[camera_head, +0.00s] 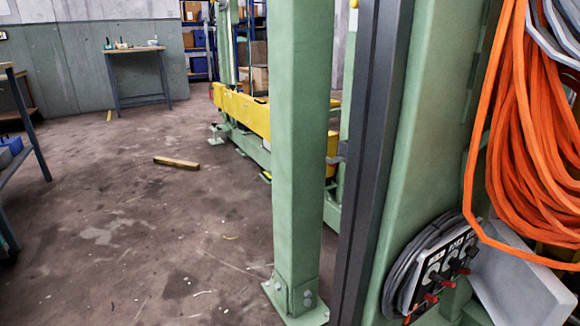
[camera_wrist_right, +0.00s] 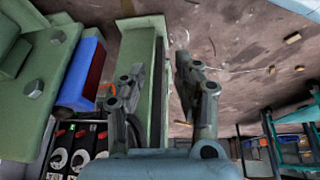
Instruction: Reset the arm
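My right gripper (camera_wrist_right: 158,65) shows in the right wrist view with its two grey fingers spread apart and nothing between them. Behind the fingers is a green steel post. A control panel (camera_wrist_right: 78,150) with dark switch plates, round white dials and a red part lies at the lower left of that view, apart from the fingers. In the head view the control panel (camera_head: 445,268) with red-tipped levers is on the green machine at the lower right. Neither of my grippers shows in the head view, and my left gripper is in no view.
Orange hose (camera_head: 520,130) hangs at the right, and a grey cable coil (camera_head: 405,265) surrounds the panel's left side. A green post (camera_head: 300,150) stands near the middle. A wooden block (camera_head: 176,162) lies on the floor. The floor at left is mostly open. A workbench (camera_head: 135,50) stands behind.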

